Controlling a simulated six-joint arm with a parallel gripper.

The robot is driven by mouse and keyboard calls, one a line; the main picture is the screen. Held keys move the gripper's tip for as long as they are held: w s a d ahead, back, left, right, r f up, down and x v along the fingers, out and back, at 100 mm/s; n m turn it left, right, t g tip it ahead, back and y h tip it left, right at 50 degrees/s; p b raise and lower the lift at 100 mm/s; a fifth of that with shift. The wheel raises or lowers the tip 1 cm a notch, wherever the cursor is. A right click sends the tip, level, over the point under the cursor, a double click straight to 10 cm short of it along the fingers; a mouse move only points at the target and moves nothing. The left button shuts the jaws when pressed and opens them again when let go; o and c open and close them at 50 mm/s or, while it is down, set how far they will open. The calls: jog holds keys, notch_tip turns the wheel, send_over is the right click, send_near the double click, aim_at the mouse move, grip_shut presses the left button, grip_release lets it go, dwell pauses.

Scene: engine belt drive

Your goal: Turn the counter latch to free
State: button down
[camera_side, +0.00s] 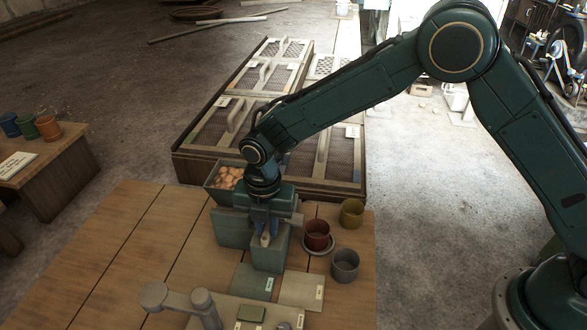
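My gripper (266,240) points down over a grey-green box (269,259) on the wooden table. A small pale, upright piece (265,239) shows between or just in front of the fingers. I cannot tell whether the fingers touch it, or how far apart they are. I cannot make out for certain which part is the counter latch. A grey bar with round posts (180,299) stands at the front edge, beside a light panel with a small green block (251,313) and a round knob (283,326), partly cut off.
A bin of eggs (226,180) stands behind my gripper. A red cup on a saucer (317,237), an olive cup (352,213) and a grey cup (345,265) stand close on the right. Mesh-topped crates (225,130) lie behind. The table's left side (120,245) is clear.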

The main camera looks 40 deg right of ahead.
jog(key=shift+m, duration=0.4)
jog(key=m, duration=0.3)
jog(key=shift+m, duration=0.3)
jog(key=m, duration=1.3)
jog(key=shift+m, duration=0.3)
jog(key=c, duration=1.4)
grip_release()
